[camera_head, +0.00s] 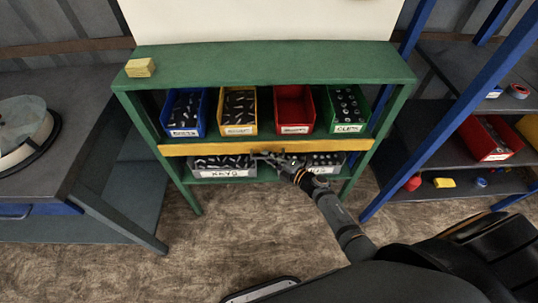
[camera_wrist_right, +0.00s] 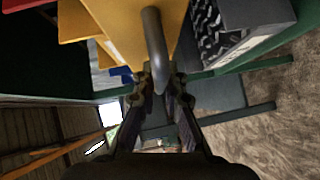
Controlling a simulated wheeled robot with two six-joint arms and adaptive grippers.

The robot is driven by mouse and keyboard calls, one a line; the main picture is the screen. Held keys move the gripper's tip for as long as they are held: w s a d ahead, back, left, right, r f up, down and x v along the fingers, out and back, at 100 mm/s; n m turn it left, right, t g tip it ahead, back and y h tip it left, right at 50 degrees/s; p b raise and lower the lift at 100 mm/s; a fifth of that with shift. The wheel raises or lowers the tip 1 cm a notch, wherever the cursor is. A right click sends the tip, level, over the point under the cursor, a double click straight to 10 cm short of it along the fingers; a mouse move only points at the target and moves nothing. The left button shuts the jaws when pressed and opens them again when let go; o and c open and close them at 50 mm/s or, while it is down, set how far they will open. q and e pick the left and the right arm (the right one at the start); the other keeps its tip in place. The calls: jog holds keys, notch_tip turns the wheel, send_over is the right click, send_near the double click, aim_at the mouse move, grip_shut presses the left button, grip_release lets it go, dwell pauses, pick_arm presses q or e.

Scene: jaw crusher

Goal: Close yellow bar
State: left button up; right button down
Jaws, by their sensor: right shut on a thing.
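The yellow bar (camera_head: 215,148) runs level across the front of the green shelf (camera_head: 260,65), below the row of coloured bins. It also shows in the right wrist view (camera_wrist_right: 125,20), with a grey curved handle (camera_wrist_right: 154,45) on it. My right gripper (camera_head: 268,157) is at the bar's middle, and its fingers (camera_wrist_right: 160,88) are shut on the handle. The fingers hide the handle's lower end. My left gripper is not in view.
Blue (camera_head: 184,113), yellow (camera_head: 238,111), red (camera_head: 294,109) and green (camera_head: 345,108) bins stand above the bar. Grey bins (camera_head: 222,172) sit below it. A yellow block (camera_head: 140,67) lies on the shelf top. Tables flank the shelf left (camera_head: 70,90) and a blue-framed rack right (camera_head: 420,110).

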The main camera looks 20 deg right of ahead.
dwell(0.3)
jog(key=c, duration=1.4)
grip_release()
jog(key=shift+s+d, duration=0.2)
jog(key=shift+s, duration=0.1)
jog(key=v, duration=1.1)
jog(key=shift+s, duration=0.15)
